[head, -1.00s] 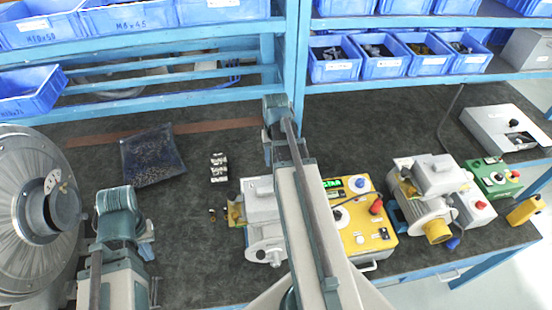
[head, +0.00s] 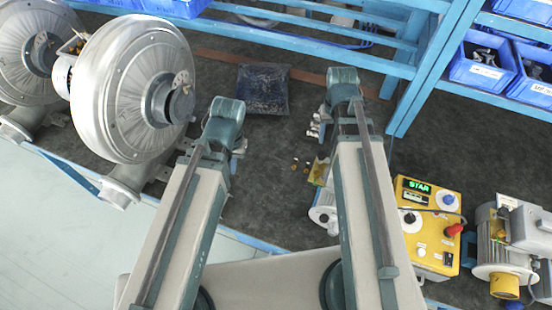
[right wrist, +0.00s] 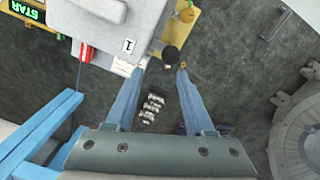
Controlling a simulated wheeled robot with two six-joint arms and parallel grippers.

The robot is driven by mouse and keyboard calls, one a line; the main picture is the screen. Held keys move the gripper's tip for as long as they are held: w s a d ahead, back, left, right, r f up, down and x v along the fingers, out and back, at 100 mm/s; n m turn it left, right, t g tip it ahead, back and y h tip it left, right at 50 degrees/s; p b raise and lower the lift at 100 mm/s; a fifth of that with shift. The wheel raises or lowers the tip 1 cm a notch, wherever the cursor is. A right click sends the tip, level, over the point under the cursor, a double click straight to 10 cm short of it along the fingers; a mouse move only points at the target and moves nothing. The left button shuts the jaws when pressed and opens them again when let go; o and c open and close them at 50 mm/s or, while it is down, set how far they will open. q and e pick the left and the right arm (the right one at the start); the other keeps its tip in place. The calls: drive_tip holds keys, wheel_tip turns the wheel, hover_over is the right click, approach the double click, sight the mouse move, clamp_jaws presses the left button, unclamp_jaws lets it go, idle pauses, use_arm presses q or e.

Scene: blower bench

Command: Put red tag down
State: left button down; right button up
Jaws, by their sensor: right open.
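No red tag can be made out for sure. A small red piece (right wrist: 86,50) shows beside the grey machine in the right wrist view; I cannot tell if it is the tag. My right gripper (right wrist: 162,66) is open, with a black round knob (right wrist: 171,53) and the machine's yellow plate (right wrist: 182,28) beyond its fingertips. In the head view my right gripper (head: 322,122) is above the bench near the grey machine. My left gripper (head: 240,150) is over the bench beside the large blower; its jaws are too small to judge.
A silver blower (head: 130,90) stands at left. A dark bag (head: 262,90) lies at the back, and several small metallic pieces (right wrist: 152,107) lie on the mat. A yellow control box (head: 425,225) is at right. Blue shelving (head: 420,80) rises behind.

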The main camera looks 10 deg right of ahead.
drive_tip(key=s+a+n, duration=0.2)
drive_tip(key=s+a, duration=0.1)
drive_tip(key=a, duration=0.6)
drive_tip(key=s+a+n, duration=0.3)
drive_tip(key=a, duration=0.6)
drive_tip(key=shift+s+a+h, duration=0.3)
drive_tip(key=shift+s+h, duration=0.05)
drive_tip(key=shift+h, duration=0.05)
wheel_tip(320, 180, down, 12)
drive_tip(key=b, duration=1.2)
drive_tip(key=shift+f+n, duration=0.15)
drive_tip(key=shift+n, duration=0.15)
